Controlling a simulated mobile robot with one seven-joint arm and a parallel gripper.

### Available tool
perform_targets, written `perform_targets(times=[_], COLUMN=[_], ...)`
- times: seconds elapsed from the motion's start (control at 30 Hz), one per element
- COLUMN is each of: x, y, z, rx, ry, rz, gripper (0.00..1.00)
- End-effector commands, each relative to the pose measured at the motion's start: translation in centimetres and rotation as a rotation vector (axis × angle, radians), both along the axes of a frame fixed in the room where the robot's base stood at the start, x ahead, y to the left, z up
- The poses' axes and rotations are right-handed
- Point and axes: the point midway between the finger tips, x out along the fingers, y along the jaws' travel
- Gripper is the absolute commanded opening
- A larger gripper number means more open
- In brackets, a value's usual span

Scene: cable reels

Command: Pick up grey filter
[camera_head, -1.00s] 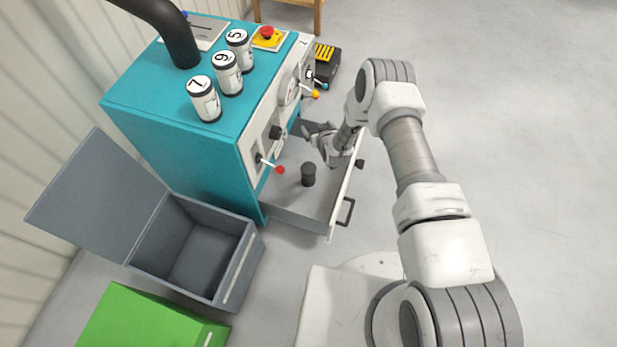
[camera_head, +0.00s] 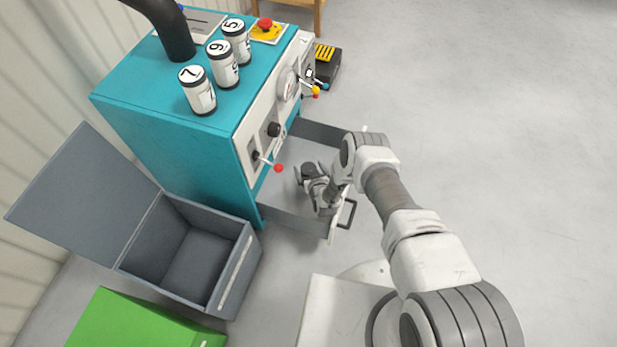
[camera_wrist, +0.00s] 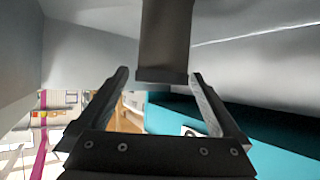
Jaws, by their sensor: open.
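The dark grey filter (camera_head: 308,170) stands in the open drawer of the teal cabinet, partly hidden by my gripper in the head view. It also shows in the wrist view (camera_wrist: 165,40), at the top middle, between the two fingers and a little beyond their tips. My gripper (camera_head: 305,176) is inside the drawer beside the filter, with its fingers apart. In the wrist view the gripper (camera_wrist: 160,80) is open and empty, its fingers to either side of the filter's near end. I cannot tell whether a finger touches it.
The drawer walls (camera_head: 290,222) surround my gripper closely. The teal cabinet (camera_head: 170,130) carries several levers and three numbered white canisters (camera_head: 222,64). An open grey bin (camera_head: 232,270) and a green box (camera_head: 140,325) stand at the left. The floor on the right is clear.

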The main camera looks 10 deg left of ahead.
Motion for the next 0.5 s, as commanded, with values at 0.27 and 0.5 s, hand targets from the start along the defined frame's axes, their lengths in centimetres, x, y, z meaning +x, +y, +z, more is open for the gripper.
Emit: perform_targets(times=[0.27,0.5], x=[2.4,2.6], y=[1.3,1.4], z=[-2.1,-2.1], rx=[0.000,0.000], ry=[0.000,0.001], rz=[-0.001,0.000], gripper=[1.00,1.00])
